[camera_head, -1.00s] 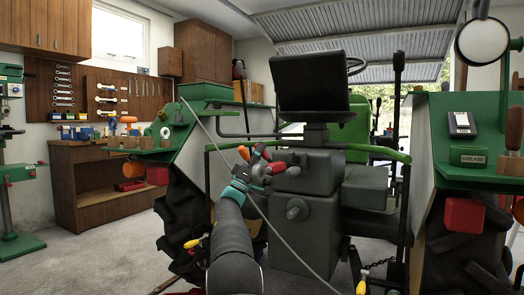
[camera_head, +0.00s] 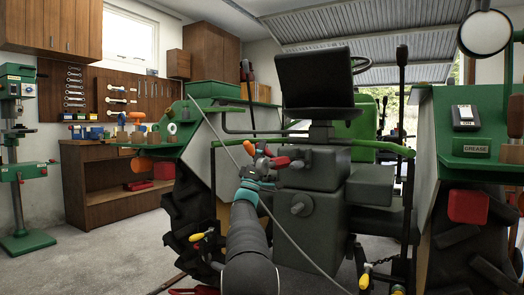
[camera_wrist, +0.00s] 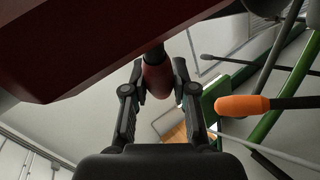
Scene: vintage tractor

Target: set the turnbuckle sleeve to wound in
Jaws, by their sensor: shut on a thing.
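My gripper (camera_head: 260,174) is at the rear of the green tractor, left of the grey housing (camera_head: 320,222). In the wrist view its two fingers (camera_wrist: 159,88) are shut on a dark red rounded grip (camera_wrist: 158,76) on a dark stem. In the head view, a red lever end (camera_head: 278,162) and an orange one (camera_head: 248,147) show close to the gripper; the fingers partly hide what they hold. I cannot make out for certain which part is the turnbuckle sleeve. A chain (camera_head: 382,261) hangs at the lower right of the housing.
An orange-tipped lever (camera_wrist: 242,105) is right of the fingers in the wrist view; a large red block (camera_wrist: 80,45) is close above. A thin grey cable (camera_head: 285,243) crosses before the tractor. Tyres (camera_head: 190,215) flank the housing. Grey floor (camera_head: 115,245) is clear at left.

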